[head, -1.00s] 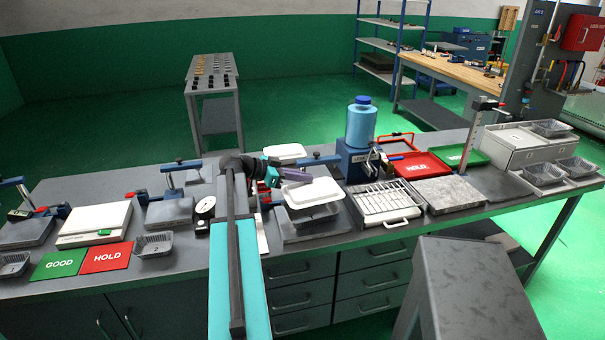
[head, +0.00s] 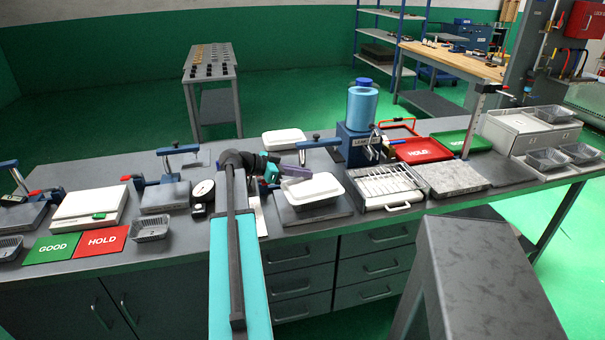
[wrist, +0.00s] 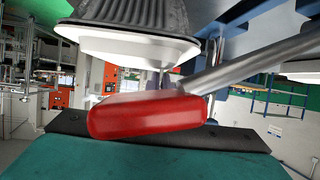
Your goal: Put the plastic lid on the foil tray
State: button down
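The white plastic lid (head: 318,186) lies level over the grey foil tray (head: 316,204) on a dark plate at the middle of the bench. In the wrist view, which is upside down, the lid (wrist: 125,47) sits against the rim of the ribbed tray (wrist: 140,12), with no clear gap. In the wrist view a red block (wrist: 145,118) with a metal rod hides part of the near side.
Another white lid-like piece (head: 284,139) lies behind. A blue clamp (head: 318,143) and a blue bottle (head: 361,108) stand behind right. A rack tray (head: 386,185) is close on the right, a dial gauge (head: 203,190) on the left.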

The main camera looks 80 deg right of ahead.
jog(key=c, duration=1.9)
grip_release()
jog(key=shift+w+a, duration=0.1)
jog(key=shift+w, duration=0.05)
jog(key=b+v, duration=0.2)
jog(key=v, duration=1)
jog(key=shift+r+b, duration=0.15)
jog(key=shift+b, duration=0.15)
jog(key=shift+w+a+r, duration=0.3)
jog(key=shift+w, duration=0.25)
jog(key=shift+r, duration=0.1)
